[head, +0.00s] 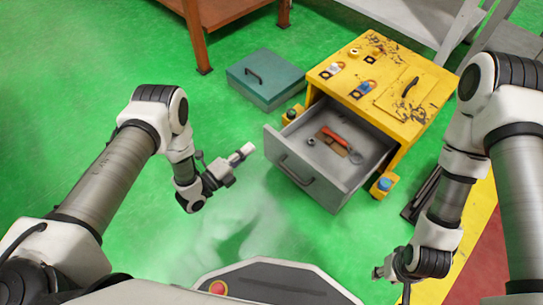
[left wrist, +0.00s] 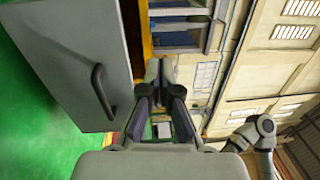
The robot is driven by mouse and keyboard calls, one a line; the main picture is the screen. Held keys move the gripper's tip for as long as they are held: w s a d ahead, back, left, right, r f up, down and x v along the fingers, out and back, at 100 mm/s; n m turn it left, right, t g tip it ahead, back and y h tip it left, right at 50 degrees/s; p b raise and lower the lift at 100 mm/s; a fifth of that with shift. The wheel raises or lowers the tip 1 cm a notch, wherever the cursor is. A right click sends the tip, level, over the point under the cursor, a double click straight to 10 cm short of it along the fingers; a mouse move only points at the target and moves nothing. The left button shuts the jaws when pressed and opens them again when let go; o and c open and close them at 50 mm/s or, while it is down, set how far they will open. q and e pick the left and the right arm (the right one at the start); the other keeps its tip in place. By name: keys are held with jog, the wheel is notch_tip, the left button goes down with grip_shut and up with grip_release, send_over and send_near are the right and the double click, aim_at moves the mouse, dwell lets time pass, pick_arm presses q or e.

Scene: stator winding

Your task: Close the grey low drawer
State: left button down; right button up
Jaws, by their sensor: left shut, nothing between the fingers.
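The grey low drawer (head: 345,185) is pulled out of the front of a yellow cabinet (head: 400,75). Its front panel with a dark bar handle (head: 296,170) faces the lower left. The panel also fills the left of the left wrist view (left wrist: 70,50), with its handle (left wrist: 103,92) upright there. My left gripper (head: 246,150) is shut and empty. It is to the left of the drawer front in the head view, apart from it. Its fingers show in the left wrist view (left wrist: 161,72), right of the panel. My right gripper (head: 378,272) is low at the right, clear of the drawer; its jaws are too small to judge.
A red-handled tool (head: 333,138) and small parts lie inside the drawer. A teal box (head: 264,78) stands on the green floor left of the cabinet. Yellow blocks (head: 382,186) sit beside the drawer. The floor (head: 240,215) before the drawer front is clear.

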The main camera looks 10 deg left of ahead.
pick_arm(q)
send_near(281, 141)
jog(key=shift+n+g+y, duration=0.3)
jog(key=shift+n+g, duration=0.1)
jog(key=b+x, duration=0.6)
jog(key=x, duration=0.1)
jog(key=shift+s+r, duration=0.1)
jog(key=shift+r, duration=0.25)
pick_arm(e)
notch_tip(281, 141, down, 5)
jog(key=shift+s+f, duration=0.1)
jog(key=shift+f, duration=0.1)
jog(key=shift+d, duration=0.1)
